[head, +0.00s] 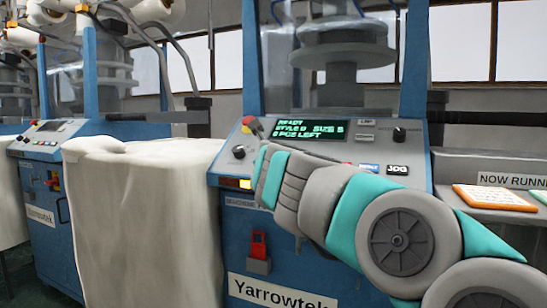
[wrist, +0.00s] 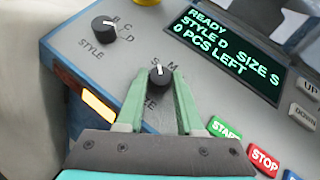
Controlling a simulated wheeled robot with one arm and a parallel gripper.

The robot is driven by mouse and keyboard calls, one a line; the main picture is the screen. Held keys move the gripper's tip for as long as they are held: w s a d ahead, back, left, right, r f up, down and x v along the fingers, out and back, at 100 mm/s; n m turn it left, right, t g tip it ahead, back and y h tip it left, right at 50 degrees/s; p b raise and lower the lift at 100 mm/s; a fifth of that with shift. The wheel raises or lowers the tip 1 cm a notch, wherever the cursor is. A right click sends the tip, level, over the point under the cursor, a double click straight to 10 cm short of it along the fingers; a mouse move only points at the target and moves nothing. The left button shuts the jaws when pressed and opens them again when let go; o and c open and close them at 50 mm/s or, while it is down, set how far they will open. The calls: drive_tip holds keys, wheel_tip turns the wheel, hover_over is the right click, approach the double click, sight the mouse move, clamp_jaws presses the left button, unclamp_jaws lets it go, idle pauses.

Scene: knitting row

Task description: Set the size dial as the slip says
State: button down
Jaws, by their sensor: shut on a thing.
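The size dial (wrist: 160,77) is a small black knob with a white pointer, on the sloping panel. Its pointer is up near the S mark, with M to the right; other marks are hidden. My gripper (wrist: 160,88) is shut on the knob, one green finger on each side. The display (wrist: 225,55) reads READY, STYLE D, SIZE S, 0 PCS LEFT; it also shows in the head view (head: 311,130). In the head view my arm hides the size dial. An orange-edged slip (head: 495,198) lies at right by a NOW RUNNING sign; its writing is too small to read.
The style dial (wrist: 104,28) is up and left of the size dial. START (wrist: 225,128), STOP (wrist: 264,160) and UP and DOWN buttons lie to the right. A lit orange lamp (wrist: 98,106) is at the panel's left edge.

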drive_tip(key=c, duration=0.5)
unclamp_jaws()
drive_tip(key=shift+a, duration=0.1)
drive_tip(key=shift+c, duration=0.2)
drive_tip(key=s, duration=0.7)
drive_tip(key=shift+s+d+r, duration=0.2)
drive_tip(key=shift+s+d, duration=0.15)
drive_tip(key=shift+s, duration=0.05)
